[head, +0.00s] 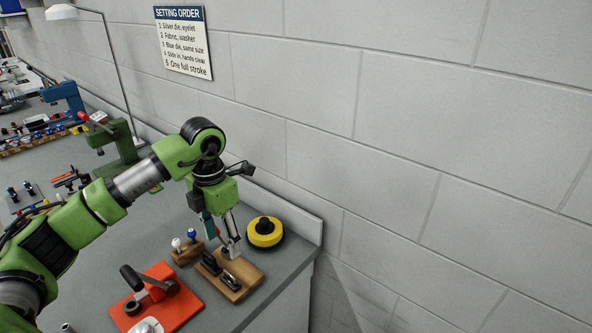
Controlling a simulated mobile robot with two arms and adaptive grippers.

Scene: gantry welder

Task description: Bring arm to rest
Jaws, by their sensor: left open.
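My left arm comes in from the left over the bench, with its wrist bent down. My left gripper (222,238) points down and is open, and I see nothing between its fingers. It is above or just behind a wooden board (240,286) with dark metal parts on it, near the bench's right end. The fingertips overlap the board's parts in the picture, and I cannot tell whether they touch. My right gripper is not in view.
A yellow and black round item (265,231) sits right of the gripper. A small wooden block (187,252) with knobbed tools is to its left. An orange plate (172,300) with a black-handled device is in front. A green press (118,146) stands behind my arm, by the wall.

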